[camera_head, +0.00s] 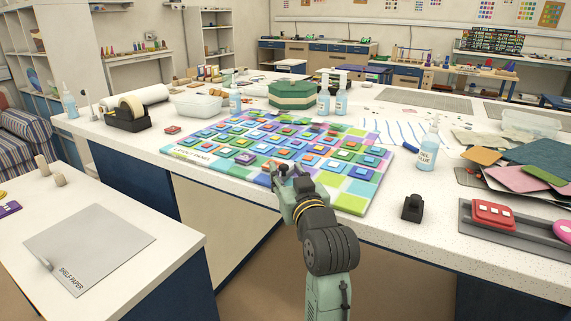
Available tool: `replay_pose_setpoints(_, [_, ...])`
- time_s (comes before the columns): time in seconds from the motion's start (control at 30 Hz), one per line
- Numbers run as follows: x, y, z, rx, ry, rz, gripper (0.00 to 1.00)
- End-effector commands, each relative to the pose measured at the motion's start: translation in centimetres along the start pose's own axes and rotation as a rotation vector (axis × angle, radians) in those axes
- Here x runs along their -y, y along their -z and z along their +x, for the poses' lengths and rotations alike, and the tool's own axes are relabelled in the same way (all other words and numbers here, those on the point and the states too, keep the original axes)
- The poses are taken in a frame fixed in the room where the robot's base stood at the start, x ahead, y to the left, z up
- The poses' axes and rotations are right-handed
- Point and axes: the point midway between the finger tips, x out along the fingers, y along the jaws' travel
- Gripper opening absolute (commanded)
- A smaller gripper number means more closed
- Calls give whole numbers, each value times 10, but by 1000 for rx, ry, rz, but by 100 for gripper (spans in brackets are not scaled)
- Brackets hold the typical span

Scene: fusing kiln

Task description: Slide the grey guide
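A long grey channel-like piece (484,228) lies along the front right of the worktop and may be the grey guide; I cannot tell for sure. A red block with pale squares (494,214) and a pink rounded piece (564,230) sit on it, and it runs out of the picture at right. My gripper (287,168) is over the near edge of the colourful layout panel, well left of the grey piece. Its fingertips look apart, with tile colours showing between them. No held thing is visible.
The layout panel (361,198) carries many coloured tiles. A small black knobbed piece (411,208) stands between it and the grey piece. A glue bottle (428,148) and stacked coloured sheets (525,172) are behind. Bare worktop (440,222) lies beside the black piece.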

Motion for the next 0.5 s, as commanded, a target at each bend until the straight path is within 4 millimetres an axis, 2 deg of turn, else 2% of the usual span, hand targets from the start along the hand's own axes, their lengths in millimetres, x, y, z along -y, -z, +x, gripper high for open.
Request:
replay_pose_setpoints(0.1, [0, 1, 13, 1, -1, 1, 38])
replay_pose_setpoints(0.2, [0, 0, 19, 1, -1, 0, 38])
replay_pose_setpoints(0.5, [0, 0, 21, 0, -1, 0, 38])
